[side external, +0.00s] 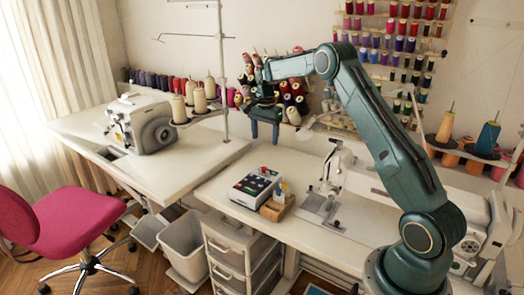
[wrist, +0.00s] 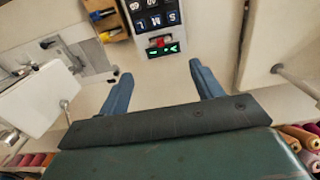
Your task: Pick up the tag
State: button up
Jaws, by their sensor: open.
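A tray (side external: 236,192) on the right-hand white table holds several small dark tags marked with size letters. In the wrist view the letter tags (wrist: 155,20) show blue-white letters, with a small red item (wrist: 160,42) and green marks in a slot at the near end of the tray (wrist: 143,46). I cannot tell which tag is meant. My gripper (side external: 265,130) is open and empty, high above the table, with its fingers pointing down. In the wrist view its two blue fingers (wrist: 160,70) are spread apart, just below the tray in the picture.
A wooden box (side external: 277,209) with small bottles or tools stands right beside the tray. A sewing machine (side external: 335,172) stands to its right. A gap separates this table from the left table (side external: 180,168), which bears an overlocker (side external: 140,125). Thread spools (side external: 390,40) line the wall.

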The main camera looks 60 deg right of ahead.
send_over(264, 167)
jog(key=shift+s+a+f, duration=0.1)
jog(key=shift+f, duration=1.9)
jog(key=shift+s+f, duration=0.1)
jog(key=shift+f, duration=1.9)
jog(key=shift+w+f, duration=0.1)
jog(key=shift+f, duration=2.5)
jog(key=c, duration=1)
